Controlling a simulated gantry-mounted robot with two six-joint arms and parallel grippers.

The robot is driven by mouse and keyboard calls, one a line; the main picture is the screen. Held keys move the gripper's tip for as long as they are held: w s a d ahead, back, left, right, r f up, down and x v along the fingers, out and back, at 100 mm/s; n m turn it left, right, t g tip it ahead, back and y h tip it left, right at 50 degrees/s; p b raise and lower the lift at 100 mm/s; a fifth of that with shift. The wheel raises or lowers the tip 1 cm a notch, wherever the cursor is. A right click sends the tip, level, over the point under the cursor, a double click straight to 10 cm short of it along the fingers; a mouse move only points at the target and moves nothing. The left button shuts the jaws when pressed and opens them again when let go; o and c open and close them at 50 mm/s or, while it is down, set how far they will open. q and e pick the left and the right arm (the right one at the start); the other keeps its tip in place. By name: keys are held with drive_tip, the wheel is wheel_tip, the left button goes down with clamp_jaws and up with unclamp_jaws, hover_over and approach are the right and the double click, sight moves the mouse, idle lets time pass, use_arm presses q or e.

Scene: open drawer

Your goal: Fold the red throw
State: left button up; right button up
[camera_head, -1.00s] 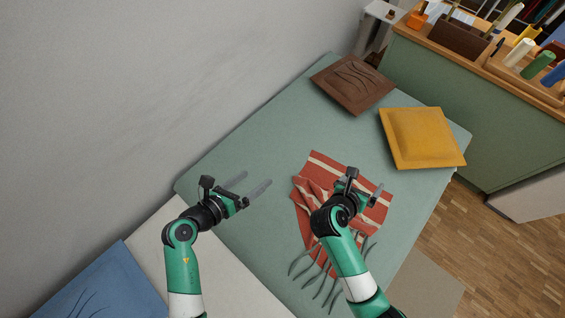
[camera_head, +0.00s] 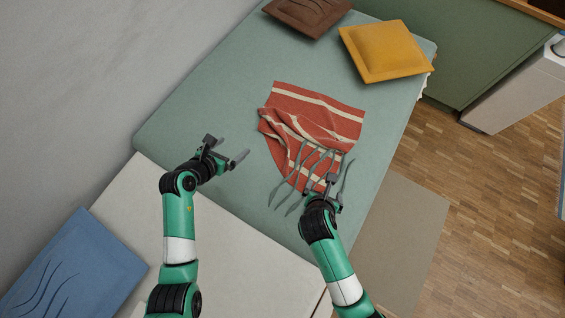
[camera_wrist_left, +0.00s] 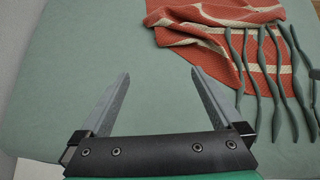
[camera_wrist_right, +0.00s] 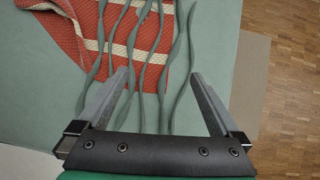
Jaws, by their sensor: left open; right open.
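The red throw (camera_head: 318,112) with cream stripes lies rumpled on the green bed in the head view. Its far part is fairly flat; its near left part is bunched in creases. It also shows at the top of the left wrist view (camera_wrist_left: 215,45) and top left of the right wrist view (camera_wrist_right: 80,40). My left gripper (camera_head: 230,150) is open and empty, left of the throw and apart from it. My right gripper (camera_head: 336,180) is open at the throw's near right edge; I cannot tell whether it touches. Nothing is gripped between its fingers.
Several grey-green wavy strips (camera_head: 283,187) cross the throw's near part and the bed (camera_head: 195,115). A yellow cushion (camera_head: 385,50) and a brown cushion (camera_head: 305,12) lie at the far end, a blue cushion (camera_head: 75,265) at lower left. The bed left of the throw is clear.

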use_arm(q)
wheel_tip(320, 180, down, 7)
drive_tip(key=shift+s+d+r, duration=0.1)
drive_tip(key=shift+r, duration=0.1)
use_arm(e)
wheel_tip(320, 180, down, 6)
drive_tip(key=shift+s+d+f, duration=0.1)
drive_tip(key=shift+s+f, duration=0.05)
drive_tip(key=shift+f, duration=0.1)
use_arm(q)
drive_tip(key=shift+f, duration=0.65)
use_arm(e)
drive_tip(key=shift+f, duration=0.7)
use_arm(q)
drive_tip(key=shift+f+b, duration=0.3)
use_arm(e)
drive_tip(key=shift+f, duration=0.3)
drive_tip(key=shift+r, duration=0.1)
use_arm(q)
drive_tip(key=shift+f, duration=0.5)
